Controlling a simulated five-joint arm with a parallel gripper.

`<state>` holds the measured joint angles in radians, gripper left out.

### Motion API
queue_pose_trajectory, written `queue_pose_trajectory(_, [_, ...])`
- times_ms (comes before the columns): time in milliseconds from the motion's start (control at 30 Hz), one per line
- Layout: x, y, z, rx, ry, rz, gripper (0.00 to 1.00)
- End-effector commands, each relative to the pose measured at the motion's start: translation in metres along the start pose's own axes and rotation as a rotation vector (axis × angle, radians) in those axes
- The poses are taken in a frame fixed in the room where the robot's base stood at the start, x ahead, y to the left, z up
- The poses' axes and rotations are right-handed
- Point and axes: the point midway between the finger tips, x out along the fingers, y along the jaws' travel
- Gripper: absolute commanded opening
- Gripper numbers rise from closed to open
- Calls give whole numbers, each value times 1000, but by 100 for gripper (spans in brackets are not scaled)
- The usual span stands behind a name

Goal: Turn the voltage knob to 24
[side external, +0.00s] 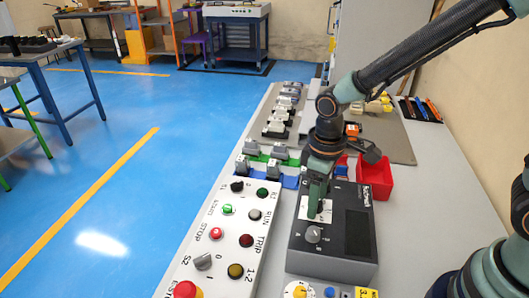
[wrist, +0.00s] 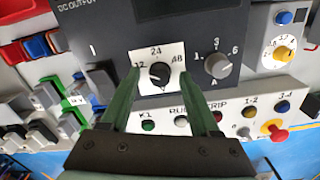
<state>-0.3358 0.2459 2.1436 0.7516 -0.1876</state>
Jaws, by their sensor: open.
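The black voltage knob (wrist: 159,74) sits on a white plate (wrist: 143,56) marked 12, 24 and 48, with 24 at the top in the wrist view. The knob's exact pointing is too small to read. My gripper (wrist: 160,80) is open, with one green finger on each side of the knob; whether they touch it I cannot tell. In the side view my gripper (side external: 315,212) points down at the white plate on the dark power supply box (side external: 300,246), and hides the knob.
A grey knob (wrist: 217,65) marked 1, 3, 6 and A is close beside the plate. A white panel (side external: 215,250) with buttons and lamps lies to the left of the box. A red bin (side external: 377,180) stands behind it.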

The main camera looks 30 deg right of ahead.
Motion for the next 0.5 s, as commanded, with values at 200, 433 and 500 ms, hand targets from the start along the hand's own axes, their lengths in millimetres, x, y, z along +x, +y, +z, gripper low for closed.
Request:
queue_pose_trajectory(200, [0, 0, 0, 0, 0, 0, 55])
queue_pose_trajectory(433, [0, 0, 0, 0, 0, 0, 0])
queue_pose_trajectory(500, [0, 0, 0, 1, 0, 0, 0])
